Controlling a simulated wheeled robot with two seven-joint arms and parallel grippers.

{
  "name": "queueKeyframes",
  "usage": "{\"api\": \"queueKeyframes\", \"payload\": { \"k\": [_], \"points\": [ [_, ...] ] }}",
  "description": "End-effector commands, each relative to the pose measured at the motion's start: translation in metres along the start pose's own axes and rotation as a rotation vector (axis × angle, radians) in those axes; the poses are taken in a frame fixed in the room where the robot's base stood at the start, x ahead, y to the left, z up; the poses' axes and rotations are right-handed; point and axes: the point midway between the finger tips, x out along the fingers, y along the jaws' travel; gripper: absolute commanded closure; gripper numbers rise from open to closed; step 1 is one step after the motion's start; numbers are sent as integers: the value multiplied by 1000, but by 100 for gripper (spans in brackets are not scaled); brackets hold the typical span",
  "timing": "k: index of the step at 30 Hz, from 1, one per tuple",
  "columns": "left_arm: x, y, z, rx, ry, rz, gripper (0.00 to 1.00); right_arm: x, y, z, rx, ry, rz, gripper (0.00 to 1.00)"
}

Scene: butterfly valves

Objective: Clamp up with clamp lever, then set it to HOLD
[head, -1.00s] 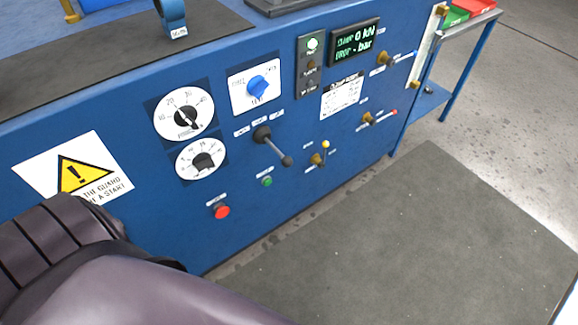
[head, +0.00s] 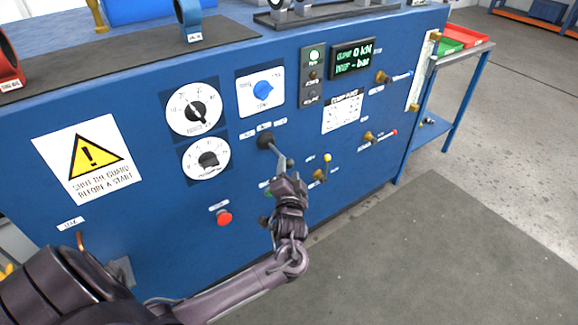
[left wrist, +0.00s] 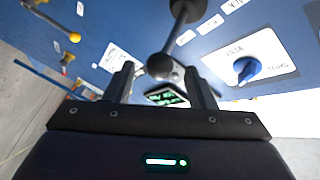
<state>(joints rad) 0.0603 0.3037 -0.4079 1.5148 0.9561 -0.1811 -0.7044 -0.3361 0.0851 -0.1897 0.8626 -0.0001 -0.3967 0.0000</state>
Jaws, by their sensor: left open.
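A lever on the blue panel, which looks like the clamp lever, has a dark round hub (head: 266,141), a grey rod slanting down to the right and a dark ball end. Small labels sit above it, too small to read. My left gripper (head: 288,180) is just below the ball end in the head view. In the left wrist view my left gripper (left wrist: 160,75) is open, and the lever's ball knob (left wrist: 160,66) shows between its fingertips; I cannot tell whether they touch. The display (head: 353,59) reads 0 kN for clamp. My right gripper is not in view.
Nearby on the panel are a blue selector knob (head: 262,89), two white dials (head: 195,108), a red button (head: 224,218), a yellow-tipped valve lever (head: 322,170) and a warning sign (head: 88,160). A green button is partly hidden behind my gripper. The floor at right is clear.

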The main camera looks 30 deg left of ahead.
Motion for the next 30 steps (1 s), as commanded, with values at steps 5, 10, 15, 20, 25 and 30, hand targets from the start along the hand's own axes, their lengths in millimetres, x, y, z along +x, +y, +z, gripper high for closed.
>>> {"api": "queueKeyframes", "payload": {
  "k": [5,10,15,20,25,30],
  "points": [
    [26,1,0,2,0,1,50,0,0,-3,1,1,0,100],
    [37,1,1,0,-1,2,50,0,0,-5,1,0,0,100],
    [38,1,1,0,-1,3,50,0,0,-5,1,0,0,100],
    [38,1,1,0,-1,3,59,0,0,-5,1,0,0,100],
    [38,1,1,0,-1,4,81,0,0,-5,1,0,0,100],
    [38,2,1,0,-1,4,100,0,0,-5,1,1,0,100]
  ]
}}
